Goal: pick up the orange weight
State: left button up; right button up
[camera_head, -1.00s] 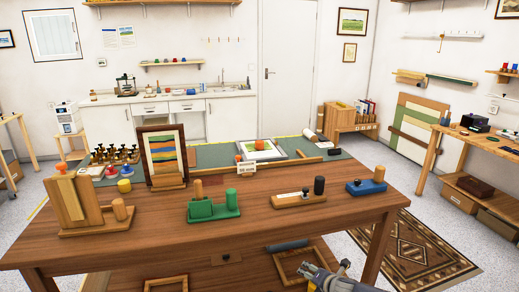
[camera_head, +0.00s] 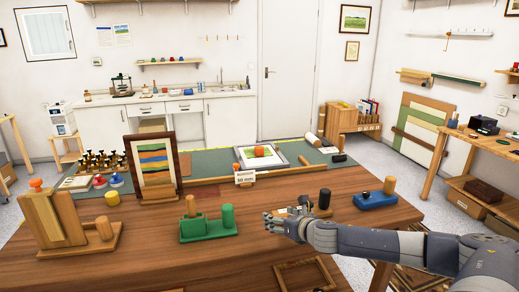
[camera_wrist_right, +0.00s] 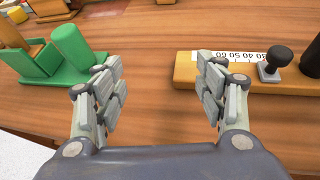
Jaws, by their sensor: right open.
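An orange, rounded piece (camera_head: 259,150) sits on the framed print lying flat at the back of the table. A second orange, rounded piece (camera_head: 35,183) sits on top of the wooden stand at the left. I cannot tell which one is the weight. My right gripper (camera_head: 285,222) is over the table's front right part, apart from both. In the wrist view it (camera_wrist_right: 160,85) is open and empty, its fingers apart over bare wood. My left gripper is not in view.
A green block with a cylinder (camera_head: 208,222) stands left of my right gripper. A blue holder (camera_head: 374,200) is further right. An upright striped print (camera_head: 153,160) and a sign (camera_head: 245,177) stand behind.

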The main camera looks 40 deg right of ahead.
aim_at(258, 150)
jog(key=i+l, duration=0.3)
jog(key=l, duration=0.15)
jog(key=i+l, duration=0.6)
jog(key=l, duration=0.25)
jog(key=i+l, duration=0.3)
jog(key=l, duration=0.15)
